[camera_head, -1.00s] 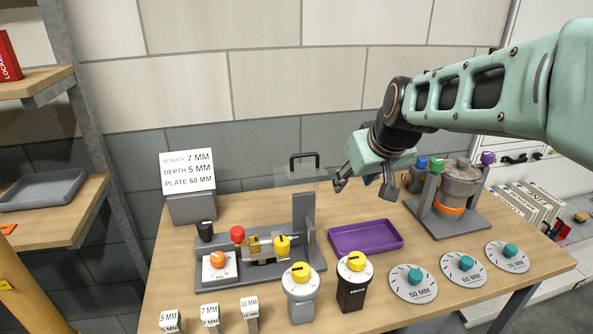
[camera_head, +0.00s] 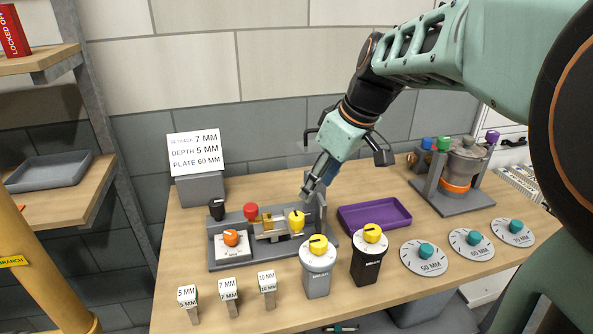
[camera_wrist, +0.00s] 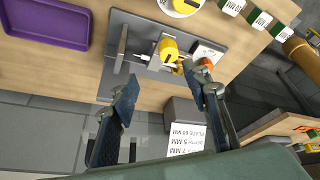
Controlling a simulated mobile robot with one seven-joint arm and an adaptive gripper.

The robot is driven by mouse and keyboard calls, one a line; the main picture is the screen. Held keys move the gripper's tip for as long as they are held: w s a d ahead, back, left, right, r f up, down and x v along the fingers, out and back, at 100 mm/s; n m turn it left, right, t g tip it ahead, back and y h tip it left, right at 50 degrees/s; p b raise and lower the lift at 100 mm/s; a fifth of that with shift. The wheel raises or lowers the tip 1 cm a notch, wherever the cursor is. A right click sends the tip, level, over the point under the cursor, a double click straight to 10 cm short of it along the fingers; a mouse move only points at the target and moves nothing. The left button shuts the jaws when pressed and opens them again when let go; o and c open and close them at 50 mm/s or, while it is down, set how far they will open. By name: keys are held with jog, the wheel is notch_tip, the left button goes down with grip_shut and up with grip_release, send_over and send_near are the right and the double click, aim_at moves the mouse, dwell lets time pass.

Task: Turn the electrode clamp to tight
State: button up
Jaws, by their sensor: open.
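A grey fixture (camera_head: 225,262) on the bench carries a yellow knob (camera_head: 296,221), a red knob (camera_head: 250,211), a black knob (camera_head: 216,208) and an orange knob (camera_head: 231,238) on a white dial plate. No label shows which is the electrode clamp. My gripper (camera_head: 346,172) is open and empty, above and behind the fixture's right end, apart from it. In the wrist view my gripper (camera_wrist: 160,76) has its fingers spread, with the yellow knob (camera_wrist: 168,47) beyond the gap and the orange knob (camera_wrist: 205,64) near the right fingertip. The yellow knob's pointer setting is too small to read.
A fixture plate (camera_head: 320,206) stands upright at the right end. A purple tray (camera_head: 374,216) lies right of it. Two yellow-topped canisters, grey (camera_head: 316,278) and black (camera_head: 367,265), stand in front. A sign (camera_head: 195,152) stands behind left. A burner stand (camera_head: 455,195) is further right.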

aim_at(297, 215)
jog(key=shift+n, duration=0.3)
jog(key=x, duration=0.7)
jog(key=s+a+x, duration=0.1)
jog(key=x, duration=0.3)
jog(key=shift+s+r, duration=0.1)
jog(key=shift+c, duration=0.7)
jog(key=c, duration=1)
